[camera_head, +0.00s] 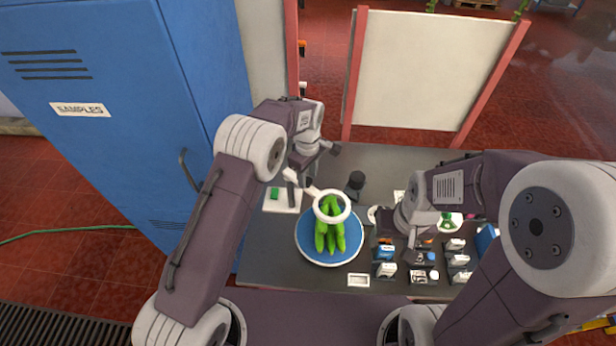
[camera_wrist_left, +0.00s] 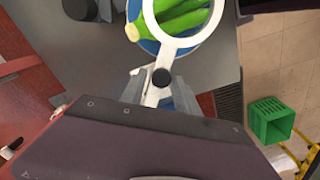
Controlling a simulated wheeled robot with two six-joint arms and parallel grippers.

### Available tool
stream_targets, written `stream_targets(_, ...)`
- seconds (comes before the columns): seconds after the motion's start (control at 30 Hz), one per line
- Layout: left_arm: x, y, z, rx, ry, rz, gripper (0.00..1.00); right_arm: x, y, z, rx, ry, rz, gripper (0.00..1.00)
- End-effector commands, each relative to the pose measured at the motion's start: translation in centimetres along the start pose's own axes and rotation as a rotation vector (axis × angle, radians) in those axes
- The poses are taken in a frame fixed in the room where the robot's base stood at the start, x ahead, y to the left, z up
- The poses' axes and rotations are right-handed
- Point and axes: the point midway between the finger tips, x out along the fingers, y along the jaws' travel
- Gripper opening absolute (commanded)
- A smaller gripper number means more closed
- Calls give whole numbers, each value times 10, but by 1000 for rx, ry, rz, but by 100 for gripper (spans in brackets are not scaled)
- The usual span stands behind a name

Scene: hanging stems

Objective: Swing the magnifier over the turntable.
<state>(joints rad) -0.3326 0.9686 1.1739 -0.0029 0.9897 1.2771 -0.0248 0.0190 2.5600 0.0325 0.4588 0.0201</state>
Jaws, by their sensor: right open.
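The magnifier (camera_head: 346,211) has a white ring on a white arm. In the head view its ring overlaps the green pods (camera_head: 339,235) on the blue turntable (camera_head: 308,244). In the left wrist view the magnifier (camera_wrist_left: 149,20) ring shows at the top, over long green pods, with a black knob (camera_wrist_left: 161,77) on its arm. My left gripper (camera_wrist_left: 157,85) has a finger on each side of that arm near the knob; whether they press on it cannot be told. My right gripper (camera_head: 411,238) is open over the right part of the table, away from the magnifier.
Several small boxes and jars stand on the grey table (camera_head: 270,250) at the right. A black cylinder (camera_head: 356,180) stands behind the turntable. A white pad (camera_head: 283,203) with a green piece lies at the left. A blue cabinet (camera_head: 110,60) borders the left side.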

Motion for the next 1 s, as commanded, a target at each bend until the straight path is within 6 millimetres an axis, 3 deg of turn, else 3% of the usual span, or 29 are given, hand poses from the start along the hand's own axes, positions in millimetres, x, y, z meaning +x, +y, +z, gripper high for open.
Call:
stream_targets(0.37,-1,-1,1,0,-3,-4,48,3,0,0,0,0,0,67)
stream_targets(0.73,-73,0,0,-1,-2,0,48,29,1,3,0,0,0,67)
stream_targets(1.0,-90,-2,0,-1,-4,-5,48,30,1,3,0,0,0,67)
